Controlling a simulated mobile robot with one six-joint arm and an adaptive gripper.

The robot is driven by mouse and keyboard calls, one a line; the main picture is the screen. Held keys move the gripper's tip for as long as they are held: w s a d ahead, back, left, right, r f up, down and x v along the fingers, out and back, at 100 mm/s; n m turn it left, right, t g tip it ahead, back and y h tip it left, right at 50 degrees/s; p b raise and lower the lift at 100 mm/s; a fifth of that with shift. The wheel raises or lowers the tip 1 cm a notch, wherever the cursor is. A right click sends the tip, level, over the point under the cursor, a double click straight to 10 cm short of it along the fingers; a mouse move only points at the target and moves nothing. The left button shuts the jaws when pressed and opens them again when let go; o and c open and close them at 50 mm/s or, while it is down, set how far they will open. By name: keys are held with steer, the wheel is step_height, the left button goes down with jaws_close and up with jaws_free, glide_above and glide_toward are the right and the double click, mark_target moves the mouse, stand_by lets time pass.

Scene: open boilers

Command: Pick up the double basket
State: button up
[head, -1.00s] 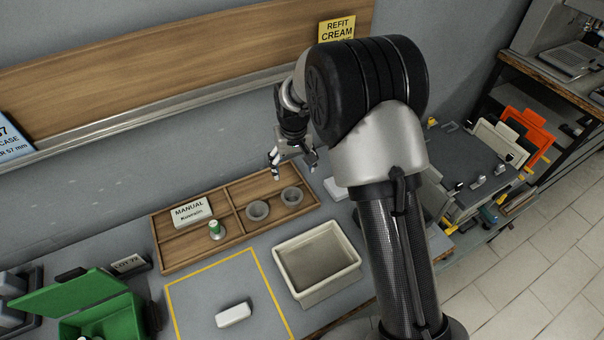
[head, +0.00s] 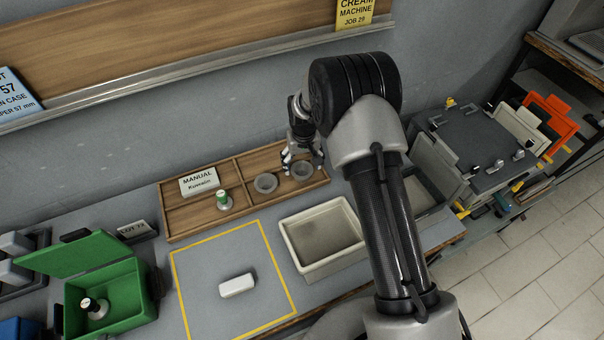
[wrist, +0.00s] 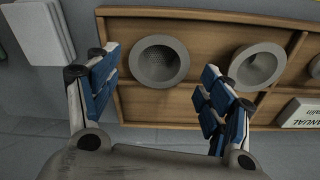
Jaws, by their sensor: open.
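Two grey round metal baskets sit in the right-hand compartments of a wooden tray (head: 172,222). The right basket (head: 302,171) is partly below my gripper (head: 303,159) in the head view; the left basket (head: 265,183) stands beside it. In the wrist view the first is the left, wider-looking basket (wrist: 158,64), and the other (wrist: 257,67) is to the right. I cannot tell for sure which is the double one. My gripper (wrist: 160,82) is open and empty, its blue-padded fingers on either side of the left basket in that view, apparently above it.
A MANUAL sign (head: 199,182) and a green-topped part (head: 222,199) share the tray. A cream bin (head: 320,237) stands in front, and a yellow-outlined area with a white block (head: 237,286). A green box (head: 112,298) is at left; a grey machine (head: 475,145) is at right.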

mark_target(302, 169)
steer(key=f, duration=0.1)
steer(key=f+b, duration=0.1)
steer(key=f, duration=0.2)
steer(key=shift+w+f, duration=0.3)
steer(key=shift+f, duration=0.05)
steer(key=shift+r, duration=0.1)
steer(key=shift+c, duration=0.4)
steer(key=c, duration=0.7)
steer(key=shift+r, duration=0.1)
